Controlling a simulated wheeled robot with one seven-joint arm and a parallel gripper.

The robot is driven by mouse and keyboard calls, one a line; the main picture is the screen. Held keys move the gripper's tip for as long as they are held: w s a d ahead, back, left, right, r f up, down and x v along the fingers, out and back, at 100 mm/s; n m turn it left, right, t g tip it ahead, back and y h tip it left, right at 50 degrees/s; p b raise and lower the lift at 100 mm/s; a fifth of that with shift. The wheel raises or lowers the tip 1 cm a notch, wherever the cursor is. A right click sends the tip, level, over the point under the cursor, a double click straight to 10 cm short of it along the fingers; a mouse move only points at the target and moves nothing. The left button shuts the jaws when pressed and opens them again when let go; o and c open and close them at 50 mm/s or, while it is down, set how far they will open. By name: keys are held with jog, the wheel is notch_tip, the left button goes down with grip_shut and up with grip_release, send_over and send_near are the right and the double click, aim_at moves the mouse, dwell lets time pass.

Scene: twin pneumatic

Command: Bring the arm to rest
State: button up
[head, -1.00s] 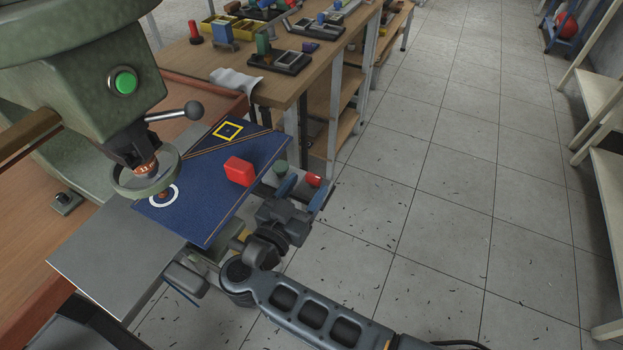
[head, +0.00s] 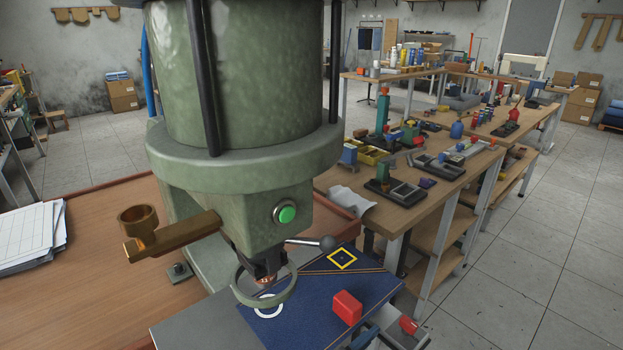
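My gripper (head: 383,341) is at the bottom edge of the head view, mostly cut off by the frame. Its blue fingertips show apart with no object seen between them, so it looks open and empty. It is just right of and in front of a red block (head: 347,308) on the blue plate (head: 382,284), apart from the block. The rest of my arm is out of view.
A green press (head: 240,170) with a green button (head: 287,214), a ball-ended lever (head: 327,243) and a ring guard stands over the plate. A red button (head: 408,325) is beside my gripper. Workbenches (head: 400,200) stand behind; the floor at right is clear.

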jog(key=s+d+r+n+t+y, duration=0.1)
jog(key=s+d+r+n+y, duration=0.1)
jog(key=s, duration=0.9)
jog(key=s+d+r+n+t+y, duration=0.1)
jog(key=s+d+r+n+y, duration=0.1)
jog(key=s+r+n+y, duration=0.3)
jog(key=s+d+r+n+t+y, duration=0.2)
jog(key=s+r+n+y, duration=0.2)
jog(key=s, duration=1.5)
jog(key=r+y, duration=0.1)
jog(key=y, duration=0.2)
jog(key=shift+s+d+y, duration=0.2)
jog(key=shift+y, duration=0.2)
